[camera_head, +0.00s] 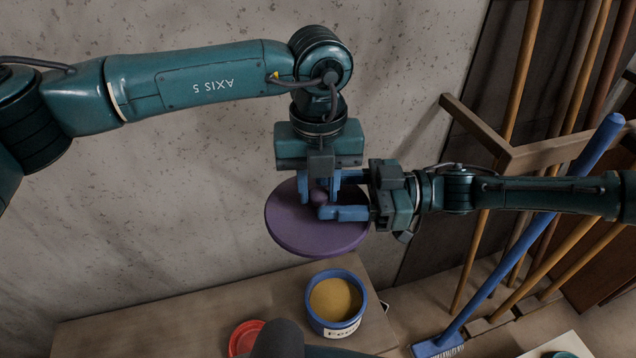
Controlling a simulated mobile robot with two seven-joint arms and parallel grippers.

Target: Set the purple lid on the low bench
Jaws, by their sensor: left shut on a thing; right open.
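The purple lid (300,235) is a round disc with a small purple knob (318,197) on top. It hangs in the air, slightly tilted, above and behind the low bench (150,332). My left gripper (319,188) comes down from above and is shut on the lid's knob. My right gripper (338,197) reaches in from the right, open, with its blue fingers close to the knob and over the lid. The fingers partly hide the knob, and I cannot tell whether the right ones touch it. The grippers cover the lid's far part.
A blue pot (319,319) with yellow-brown contents and a white label stands on the bench. A red round object (242,340) is left of it, partly hidden. A blue broom (510,245) and wooden poles lean at right. The bench's left part looks clear.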

